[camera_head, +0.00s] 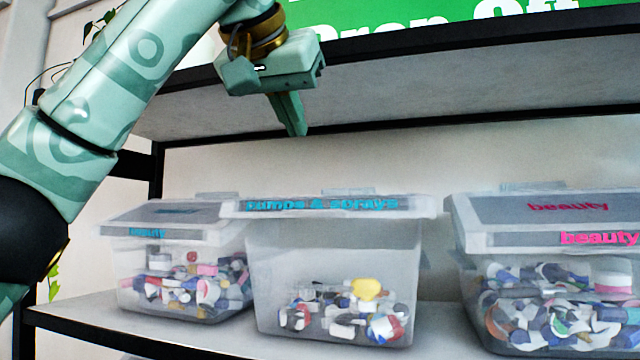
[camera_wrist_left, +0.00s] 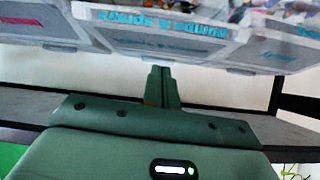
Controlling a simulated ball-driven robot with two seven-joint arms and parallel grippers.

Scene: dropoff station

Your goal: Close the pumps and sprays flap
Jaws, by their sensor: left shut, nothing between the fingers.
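The pumps and sprays bin (camera_head: 335,265) is a clear tub in the middle of the shelf, with mixed caps and pump heads inside. Its flap (camera_head: 330,205), with blue lettering, shows as a thin strip along the top. It looks nearly level and flatter than the neighbouring lids; whether it is fully down I cannot tell. In the left wrist view the flap (camera_wrist_left: 150,42) appears upside down, beyond my fingertips. My left gripper (camera_head: 298,132) is shut and empty, above the flap and apart from it, fingers pointing down. It also shows in the wrist view (camera_wrist_left: 161,72). My right gripper is out of view.
A smaller bin (camera_head: 180,260) stands close on the left and a beauty bin (camera_head: 550,265) on the right. The upper shelf (camera_head: 440,95) hangs above the bins, behind my gripper in the picture. The lower shelf (camera_head: 440,330) has little bare room.

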